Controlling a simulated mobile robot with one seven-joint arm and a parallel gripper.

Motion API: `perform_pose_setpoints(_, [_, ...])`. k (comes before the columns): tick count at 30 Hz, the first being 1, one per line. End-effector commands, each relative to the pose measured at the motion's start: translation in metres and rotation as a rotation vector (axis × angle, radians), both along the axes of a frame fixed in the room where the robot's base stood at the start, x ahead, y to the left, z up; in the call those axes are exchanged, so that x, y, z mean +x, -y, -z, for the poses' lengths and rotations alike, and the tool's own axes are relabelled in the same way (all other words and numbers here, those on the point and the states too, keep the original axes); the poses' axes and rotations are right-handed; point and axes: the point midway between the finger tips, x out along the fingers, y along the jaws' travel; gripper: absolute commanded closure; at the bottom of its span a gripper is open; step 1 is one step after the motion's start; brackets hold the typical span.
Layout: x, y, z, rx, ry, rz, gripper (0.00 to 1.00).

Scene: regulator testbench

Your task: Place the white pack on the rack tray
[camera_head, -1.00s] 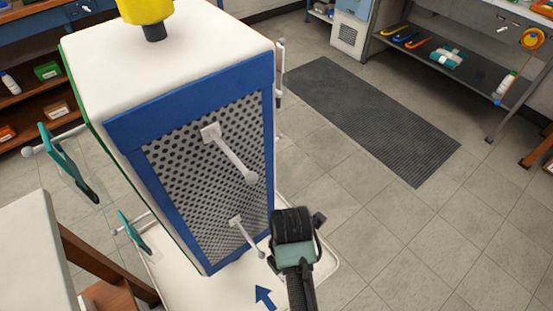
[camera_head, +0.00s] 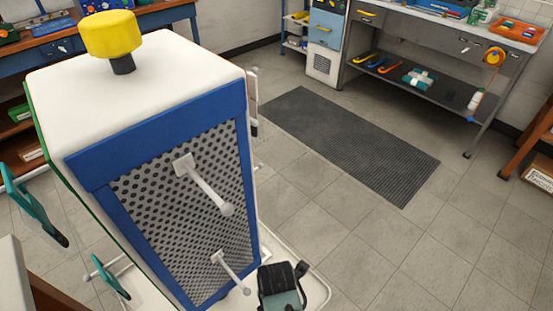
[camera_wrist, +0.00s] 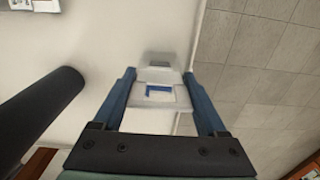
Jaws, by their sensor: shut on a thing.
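My gripper (camera_wrist: 158,110) has its two blue-grey fingers on either side of a small white pack (camera_wrist: 165,100) with a blue mark, and is shut on it. In the head view, my gripper's black and teal body shows at the bottom, right of the rack's lower peg; its fingers and the pack are not seen there. The rack (camera_head: 170,90) is a tall white cabinet with a blue-framed perforated panel and white pegs. A pale tray (camera_head: 318,285) with a rounded rim spreads at its foot, partly hidden by my gripper and cut off by the picture's bottom edge.
A yellow knob (camera_head: 112,34) tops the rack. Teal tools (camera_head: 34,203) hang at its left side. A dark floor mat (camera_head: 350,145) lies to the right, with open tiled floor around it. A grey workbench (camera_head: 440,85) stands at the back right.

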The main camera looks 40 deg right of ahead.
Motion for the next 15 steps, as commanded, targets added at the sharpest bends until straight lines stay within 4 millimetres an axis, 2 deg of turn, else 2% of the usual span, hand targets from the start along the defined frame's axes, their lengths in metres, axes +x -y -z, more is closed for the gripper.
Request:
perform_pose_setpoints(1, [0.0001, 0.0001, 0.0005, 0.000, 0.000, 0.000, 0.20])
perform_pose_setpoints(4, [0.0001, 0.0001, 0.0003, 0.000, 0.000, 0.000, 0.02])
perform_pose_setpoints(5, [0.0001, 0.0001, 0.0003, 0.000, 0.000, 0.000, 0.00])
perform_pose_setpoints(11, [0.0001, 0.0001, -0.0001, 0.000, 0.000, 0.000, 0.00])
perform_pose_setpoints(15, [0.0007, 0.0003, -0.0089, -0.001, 0.002, 0.000, 0.00])
